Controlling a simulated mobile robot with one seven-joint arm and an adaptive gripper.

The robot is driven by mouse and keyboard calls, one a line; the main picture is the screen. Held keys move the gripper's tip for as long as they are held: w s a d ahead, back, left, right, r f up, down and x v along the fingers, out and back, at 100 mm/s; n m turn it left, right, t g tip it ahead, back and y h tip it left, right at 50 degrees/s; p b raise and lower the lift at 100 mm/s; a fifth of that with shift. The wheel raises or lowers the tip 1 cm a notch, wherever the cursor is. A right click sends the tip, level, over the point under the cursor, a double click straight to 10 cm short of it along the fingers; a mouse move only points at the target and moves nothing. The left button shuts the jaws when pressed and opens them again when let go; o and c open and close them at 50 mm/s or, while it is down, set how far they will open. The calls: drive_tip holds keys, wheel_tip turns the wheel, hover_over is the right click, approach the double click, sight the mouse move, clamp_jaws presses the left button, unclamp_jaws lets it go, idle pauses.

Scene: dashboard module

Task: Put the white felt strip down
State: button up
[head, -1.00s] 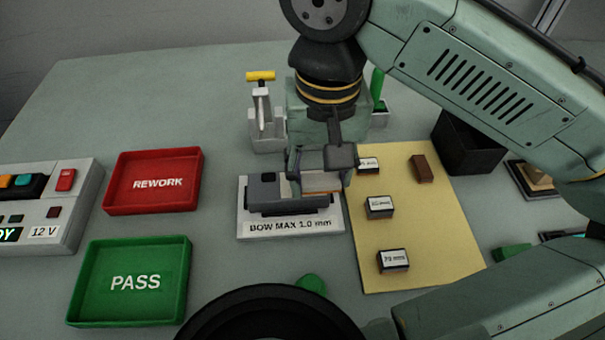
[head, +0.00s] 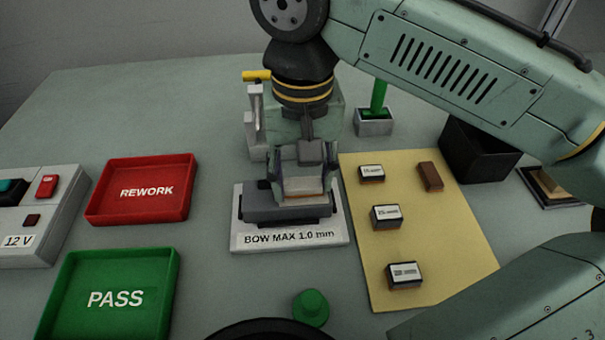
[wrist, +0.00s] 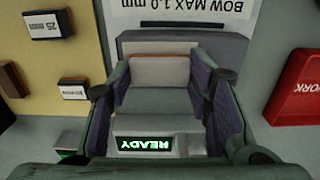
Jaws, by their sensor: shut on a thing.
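The white felt strip (head: 303,186) shows as a pale off-white piece with an orange-brown lower edge, between my fingers. It also shows in the wrist view (wrist: 160,70), flat-faced, with a thin orange edge. My gripper (head: 297,178) points down and is shut on it, one finger at each side; in the wrist view the fingers (wrist: 162,90) flank it. The strip is over the dark grey block of the gauge fixture (head: 254,217), whose white plate reads "BOW MAX 1.0 mm". I cannot tell whether it touches the fixture.
A yellow mat (head: 440,255) at right holds several labelled blocks and a brown block (head: 430,176). A red REWORK tray (head: 187,207) and green PASS tray (head: 172,265) lie left. A yellow-handled clamp (head: 256,110) stands behind the fixture. A black bin (head: 485,150) stands far right.

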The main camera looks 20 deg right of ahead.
sight(302, 183)
drive_tip(key=o, duration=0.7)
drive_tip(key=shift+f, duration=0.15)
drive_tip(key=shift+o, duration=0.2)
wheel_tip(302, 183, up, 12)
drive_tip(key=p, duration=0.7)
drive_tip(key=shift+r, duration=0.2)
